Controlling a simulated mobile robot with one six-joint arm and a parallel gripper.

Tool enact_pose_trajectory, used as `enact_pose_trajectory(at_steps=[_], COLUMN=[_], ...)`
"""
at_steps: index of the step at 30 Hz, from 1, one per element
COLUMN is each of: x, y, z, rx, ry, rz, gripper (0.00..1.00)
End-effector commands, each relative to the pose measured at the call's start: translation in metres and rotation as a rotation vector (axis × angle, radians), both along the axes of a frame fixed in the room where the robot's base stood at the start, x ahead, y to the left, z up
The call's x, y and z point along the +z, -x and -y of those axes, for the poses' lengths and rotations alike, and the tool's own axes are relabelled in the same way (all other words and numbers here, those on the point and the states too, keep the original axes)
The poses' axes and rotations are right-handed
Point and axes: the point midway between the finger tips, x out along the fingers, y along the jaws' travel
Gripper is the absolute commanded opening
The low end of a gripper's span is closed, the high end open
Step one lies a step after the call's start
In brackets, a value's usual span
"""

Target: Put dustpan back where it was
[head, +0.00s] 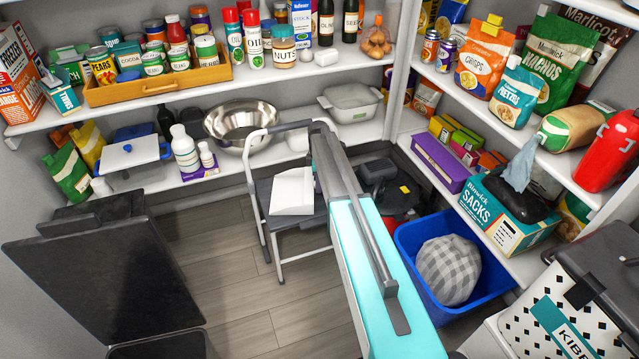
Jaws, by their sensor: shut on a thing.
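The white dustpan (292,192) shows in the head view in front of the grey step stool, overlapping its seat in the picture. Its wide pan faces left, and its right end meets my gripper (316,182). My gripper is mostly hidden by my own arm and is shut on the dustpan. The exact grip and the fingertips are hard to see. Whether the dustpan touches the stool seat cannot be told from this view.
The step stool (262,190) stands before the back shelves. A steel bowl (240,124) is on the lower shelf. A blue tub (407,240) with a checked cushion (447,270) stands right of my arm. A dark panel (100,285) fills the lower left. Floor (240,270) is clear between.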

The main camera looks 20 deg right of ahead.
Motion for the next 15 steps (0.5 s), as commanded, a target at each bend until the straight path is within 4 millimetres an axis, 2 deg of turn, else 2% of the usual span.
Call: enact_pose_trajectory(at_steps=[5,6,9,15], x=[-0.0017,-0.0024,-0.0021,-0.002], y=[0.0,0.0001,0.0001,0.0001], z=[-0.0001,-0.0001,-0.0001,-0.0003], rx=[0.0,0.0,0.0,0.0], ry=[0.0,0.0,0.0,0.0], rz=[0.0,0.0,0.0,0.0], gripper=[0.0,0.25,0.42,0.42])
